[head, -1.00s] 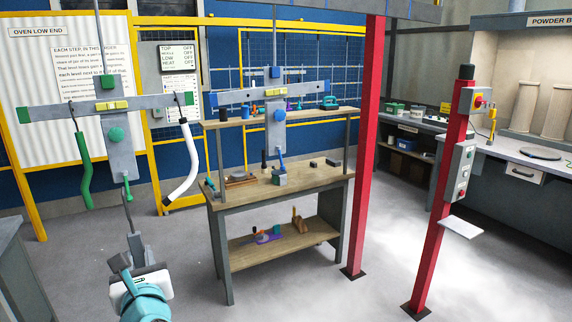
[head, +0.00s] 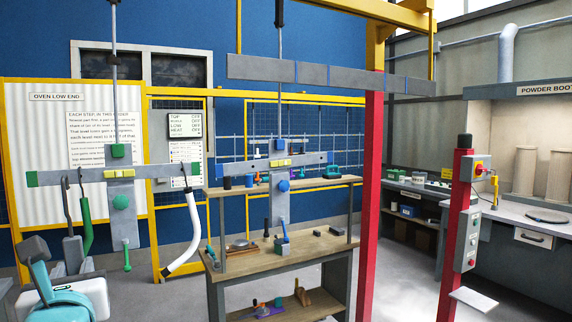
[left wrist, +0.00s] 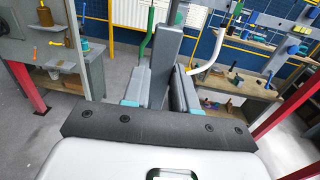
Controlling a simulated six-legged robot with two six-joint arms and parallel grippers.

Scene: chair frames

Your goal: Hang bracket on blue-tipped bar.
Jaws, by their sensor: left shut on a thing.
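My left gripper (head: 73,255) is shut on a grey bracket (head: 68,207), held upright with its hooked end on top. In the left wrist view the bracket (left wrist: 166,55) stands between the two fingers (left wrist: 160,90). The blue-tipped bar (head: 308,160) hangs level from a rod, to the right of the gripper and further back. A green-tipped bar (head: 152,173) hangs nearer. The bracket's hook overlaps its left part in the picture; I cannot tell whether they touch. My right gripper is not in view.
A bent green part (head: 86,222) and a bent white part (head: 186,240) hang from the green-tipped bar. A wooden workbench (head: 290,252) stands below the blue-tipped bar. Red posts (head: 371,200) rise to the right. Open grey floor (head: 400,270) lies around the posts.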

